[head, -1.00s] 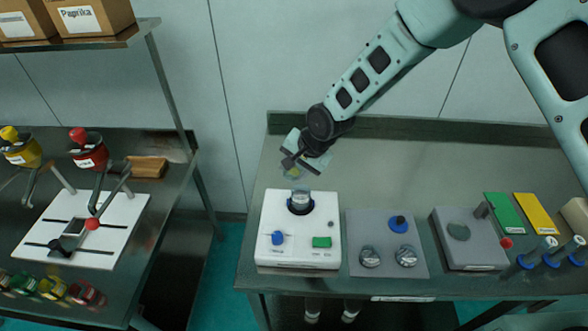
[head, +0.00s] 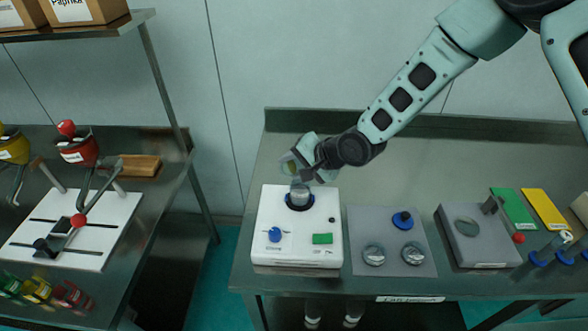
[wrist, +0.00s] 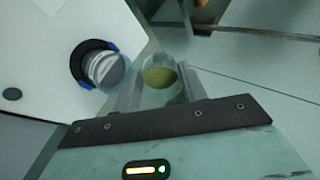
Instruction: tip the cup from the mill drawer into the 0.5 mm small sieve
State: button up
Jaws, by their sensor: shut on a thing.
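My gripper (head: 300,163) is shut on a small clear cup (head: 289,166) just above and behind the white sieve shaker (head: 270,215). In the wrist view the cup (wrist: 160,82) sits between the fingers, with yellow-green powder visible inside. The cup looks tilted; its exact angle is hard to tell. The small sieve (head: 300,192) is a clear, round vessel standing in the shaker's dark and blue holder. It also shows in the wrist view (wrist: 106,69), beside the cup and apart from it in that picture. No mesh size is readable. I see no powder falling.
A grey panel (head: 360,262) with round lids lies right of the shaker, then a grey device (head: 465,250) and green and yellow blocks (head: 513,207). The left bench holds a white slide board (head: 85,250) and a red mill (head: 80,150). The bench behind the shaker is clear.

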jog(key=shift+s+d+f+t+y+b, duration=0.15)
jog(key=shift+t+y+b, duration=0.45)
jog(key=shift+b, duration=0.85)
jog(key=shift+d+f+t+y+b, duration=0.1)
jog(key=shift+f+t+y+b, duration=0.2)
jog(key=shift+y+b, duration=0.8)
jog(key=shift+s+d+f+t+y+b, duration=0.15)
jog(key=shift+t+y+b, duration=0.4)
jog(key=shift+b, duration=1.5)
jog(key=shift+s+d+f+t+y+b, duration=0.15)
jog(key=shift+t+y+b, duration=0.4)
jog(key=shift+b, duration=1.45)
jog(key=t+y+b, duration=0.1)
jog(key=y+b, duration=0.1)
jog(key=b, duration=0.3)
jog(key=shift+d, duration=0.2)
jog(key=shift+s+d+r+t+y+b, duration=0.15)
jog(key=shift+t+y+b, duration=0.15)
jog(key=shift+y+b, duration=0.35)
